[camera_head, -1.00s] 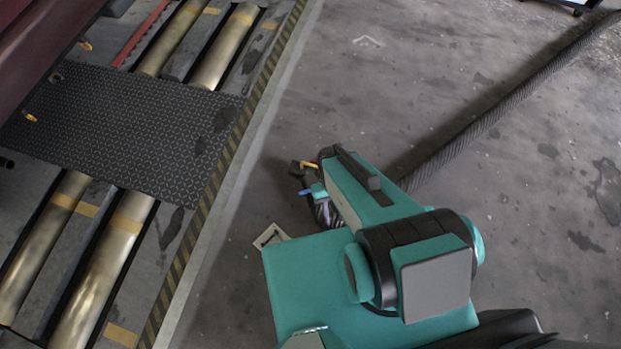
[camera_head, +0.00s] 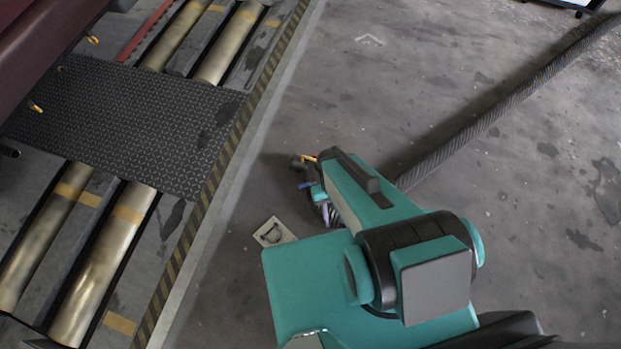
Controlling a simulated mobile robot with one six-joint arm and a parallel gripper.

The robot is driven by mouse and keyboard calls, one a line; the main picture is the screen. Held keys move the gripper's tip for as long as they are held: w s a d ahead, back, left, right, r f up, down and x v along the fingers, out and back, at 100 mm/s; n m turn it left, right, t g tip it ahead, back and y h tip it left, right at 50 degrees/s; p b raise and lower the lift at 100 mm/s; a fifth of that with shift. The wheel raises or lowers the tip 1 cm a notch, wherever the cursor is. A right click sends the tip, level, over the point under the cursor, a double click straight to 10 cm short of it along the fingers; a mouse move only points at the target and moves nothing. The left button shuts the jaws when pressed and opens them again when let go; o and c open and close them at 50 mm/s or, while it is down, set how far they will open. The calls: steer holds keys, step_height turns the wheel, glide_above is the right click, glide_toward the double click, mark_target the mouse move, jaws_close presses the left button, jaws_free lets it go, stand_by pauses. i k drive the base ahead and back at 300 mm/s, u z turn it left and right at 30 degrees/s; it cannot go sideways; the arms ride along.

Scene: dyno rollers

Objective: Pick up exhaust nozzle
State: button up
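No exhaust nozzle can be made out clearly. A long dark ribbed hose (camera_head: 500,112) lies on the floor from the upper right and runs down behind my arm, where its end is hidden. A small ribbed, striped piece (camera_head: 324,211) shows beside my arm's left side; I cannot tell if it is part of the hose or nozzle. My gripper (camera_head: 303,170) is partly hidden at the far end of my teal arm, with small orange and blue parts showing. Its fingers are too small and dark to read.
A small square beige plate (camera_head: 264,223) with a dark mark lies on the floor left of my arm. Metal rollers (camera_head: 108,265) and a black patterned plate (camera_head: 120,125) lie at left behind a striped edge (camera_head: 215,180). A dark red body (camera_head: 40,35) overhangs the upper left. Floor at right is open.

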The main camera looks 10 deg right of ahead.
mark_target(304, 166)
steer(key=u, duration=0.45)
steer(key=k, duration=1.25)
steer(key=u, duration=1.15)
steer(key=i, duration=2.05)
steer(key=z, duration=0.35)
